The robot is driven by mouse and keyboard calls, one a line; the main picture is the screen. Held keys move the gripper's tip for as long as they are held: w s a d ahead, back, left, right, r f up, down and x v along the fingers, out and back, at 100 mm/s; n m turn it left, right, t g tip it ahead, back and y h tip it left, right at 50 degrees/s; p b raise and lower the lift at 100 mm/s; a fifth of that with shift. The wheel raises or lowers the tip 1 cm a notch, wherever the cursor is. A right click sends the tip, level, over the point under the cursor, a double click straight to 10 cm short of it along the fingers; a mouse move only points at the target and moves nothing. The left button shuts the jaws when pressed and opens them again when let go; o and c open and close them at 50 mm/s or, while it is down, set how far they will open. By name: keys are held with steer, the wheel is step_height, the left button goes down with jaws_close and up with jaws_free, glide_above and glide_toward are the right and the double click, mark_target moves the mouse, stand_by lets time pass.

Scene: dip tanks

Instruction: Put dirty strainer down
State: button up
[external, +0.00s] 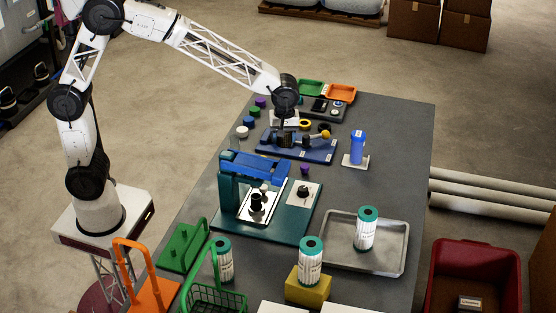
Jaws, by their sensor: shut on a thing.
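My gripper (283,124) is low over the left part of a blue base plate (318,155) near the table's far end. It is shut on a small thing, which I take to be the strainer. That thing is mostly hidden by the gripper and too small to make out, so I cannot tell its dirt or whether it touches the plate. A brass-coloured fitting (308,138) with a yellow round end is on the plate, just right of the gripper.
Green (311,88) and orange (341,92) trays lie behind. A blue bottle (357,147) stands to the right. A blue-and-teal press (255,178) stands in front. White-and-teal cartridges (365,230), a metal tray (385,260) and a green basket (213,298) are nearer. Bare table is at far right.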

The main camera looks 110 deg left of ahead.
steer(key=s+d+r+m, duration=0.2)
steer(key=s+d+m, duration=0.5)
steer(key=s, duration=0.7)
steer(key=s+d+r+m, duration=0.1)
steer(key=s+d+m, duration=0.4)
steer(key=s+d, duration=0.6)
steer(key=s+d+f+m, duration=0.1)
steer(key=s+f+m, duration=0.15)
steer(key=s, duration=0.45)
steer(key=s+d+f+m, duration=0.1)
steer(key=s+d+m, duration=0.15)
steer(key=s, duration=0.45)
step_height(320, 180, down, 10)
steer(key=shift+w+a+f, duration=0.25)
steer(key=shift+a, duration=0.2)
steer(key=shift+w, duration=0.1)
glide_above(206, 201)
steer(key=shift+f, duration=0.75)
steer(key=shift+f, duration=0.1)
steer(key=shift+f, duration=1.65)
steer(key=shift+f, duration=0.15)
